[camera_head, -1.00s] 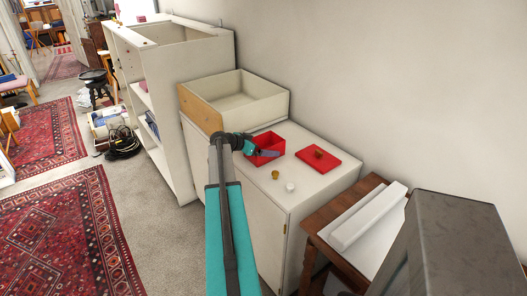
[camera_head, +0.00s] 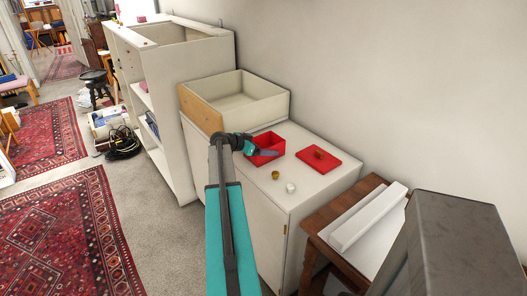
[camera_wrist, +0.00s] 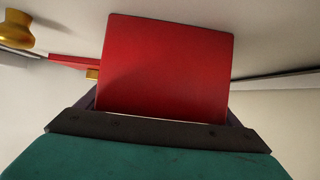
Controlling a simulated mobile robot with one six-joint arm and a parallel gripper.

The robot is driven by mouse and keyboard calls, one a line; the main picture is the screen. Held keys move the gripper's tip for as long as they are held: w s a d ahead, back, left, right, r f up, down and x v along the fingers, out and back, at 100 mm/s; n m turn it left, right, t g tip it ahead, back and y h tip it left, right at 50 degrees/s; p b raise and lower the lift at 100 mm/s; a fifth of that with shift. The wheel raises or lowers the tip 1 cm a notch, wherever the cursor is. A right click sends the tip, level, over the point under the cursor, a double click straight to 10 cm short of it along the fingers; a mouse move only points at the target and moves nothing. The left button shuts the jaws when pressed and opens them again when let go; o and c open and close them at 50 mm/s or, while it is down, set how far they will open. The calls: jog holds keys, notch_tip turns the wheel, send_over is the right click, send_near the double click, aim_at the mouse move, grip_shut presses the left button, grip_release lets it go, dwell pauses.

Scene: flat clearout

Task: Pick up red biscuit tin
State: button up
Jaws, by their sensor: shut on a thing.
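The red biscuit tin (camera_head: 270,141) is an open red box on top of the white cabinet. Its red lid (camera_head: 319,158) lies apart to the right, with a small brownish thing on it. My gripper (camera_head: 262,152) is at the tin's near left side. In the wrist view the tin's red wall (camera_wrist: 168,65) fills the space between my fingers, and my gripper (camera_wrist: 162,108) is shut on it. I cannot tell whether the tin's base is clear of the cabinet top. The tin's inside is partly hidden by my gripper.
A gold knob-like thing (camera_head: 275,174) and a small white thing (camera_head: 290,188) stand on the cabinet top (camera_head: 310,190) in front of the lid. An open drawer-like box (camera_head: 262,106) stands behind the tin.

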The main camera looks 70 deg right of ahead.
jog(key=shift+r, duration=0.2)
notch_tip(320, 180, up, 10)
jog(key=b, duration=0.2)
dwell(0.5)
jog(key=shift+f, duration=0.15)
dwell(0.3)
